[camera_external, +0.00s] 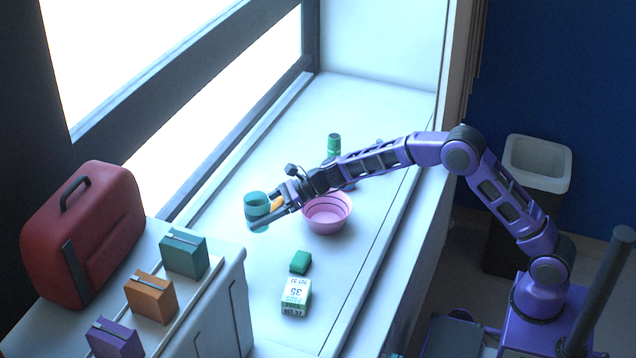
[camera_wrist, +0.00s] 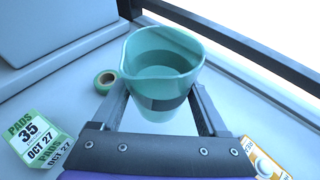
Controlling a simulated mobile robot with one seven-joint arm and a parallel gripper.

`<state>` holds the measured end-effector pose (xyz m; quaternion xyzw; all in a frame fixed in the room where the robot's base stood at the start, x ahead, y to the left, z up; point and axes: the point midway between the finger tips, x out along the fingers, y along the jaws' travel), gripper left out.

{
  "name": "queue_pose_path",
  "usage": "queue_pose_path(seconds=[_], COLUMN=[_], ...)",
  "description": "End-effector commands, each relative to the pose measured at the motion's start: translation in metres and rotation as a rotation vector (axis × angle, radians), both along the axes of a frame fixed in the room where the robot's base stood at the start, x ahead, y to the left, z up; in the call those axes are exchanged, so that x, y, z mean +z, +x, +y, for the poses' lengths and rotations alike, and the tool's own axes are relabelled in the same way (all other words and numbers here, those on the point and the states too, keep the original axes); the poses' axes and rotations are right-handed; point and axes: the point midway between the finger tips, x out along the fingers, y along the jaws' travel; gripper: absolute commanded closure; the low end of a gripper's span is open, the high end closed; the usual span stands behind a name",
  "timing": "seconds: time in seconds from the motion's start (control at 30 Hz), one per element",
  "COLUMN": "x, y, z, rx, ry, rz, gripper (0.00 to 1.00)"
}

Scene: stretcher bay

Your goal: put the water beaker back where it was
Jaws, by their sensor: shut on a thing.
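The water beaker (camera_external: 257,200) is a teal cup with a pouring lip. In the wrist view the beaker (camera_wrist: 150,55) is seen from above, upright or nearly so, with what looks like liquid inside and a dark band around its side. My gripper (camera_external: 262,222) is shut on the beaker, with one finger on each side; the fingers also show in the wrist view (camera_wrist: 160,106). The beaker is over the left part of the white counter. I cannot tell whether its base touches the counter.
A pink bowl (camera_external: 327,221) stands right of my gripper. A pads box (camera_external: 296,300) and a small green item (camera_external: 300,262) lie nearer. A green bottle (camera_external: 334,144) stands behind. The wrist view shows a green tape roll (camera_wrist: 105,82) and an orange-and-white packet (camera_wrist: 263,160). A window borders the counter.

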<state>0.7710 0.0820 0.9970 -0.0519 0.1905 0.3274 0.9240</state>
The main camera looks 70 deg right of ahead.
Motion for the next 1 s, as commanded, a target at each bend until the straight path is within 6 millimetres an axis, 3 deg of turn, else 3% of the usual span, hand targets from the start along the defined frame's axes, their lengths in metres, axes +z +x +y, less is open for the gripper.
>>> queue_pose_path(seconds=[0.17,0.8,1.0], x=[0.005,-0.081,-0.093], y=[0.017,0.019,0.019], z=[0.007,0.008,0.008], rx=[-0.003,-0.003,-0.003], ry=[-0.002,-0.001,-0.002], rz=[-0.005,-0.003,-0.007], gripper=[0.87,0.87,0.87])
